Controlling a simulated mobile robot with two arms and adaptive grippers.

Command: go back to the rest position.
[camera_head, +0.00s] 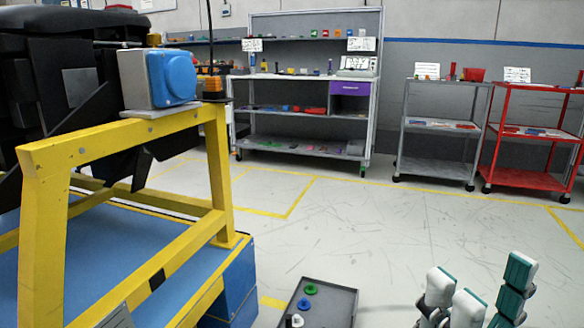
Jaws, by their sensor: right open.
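My right gripper (482,284) shows at the bottom right of the head view. Its pale fingers with teal pads are spread apart, with nothing between them. It is open and appears above the bare floor, apart from other things. My left gripper is not in view. The dashboard module (62,85), a large black assembly, sits on a yellow frame (45,230) at the left. A blue and grey box (160,78) with a round blue face stands on the frame's top beam.
A dark grey tray (345,304) with small green, blue, black and white pieces is at the bottom centre. A grey shelf rack (240,110), a grey cart (440,170) and a red cart (530,178) stand at the back. The floor (340,240) between is clear.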

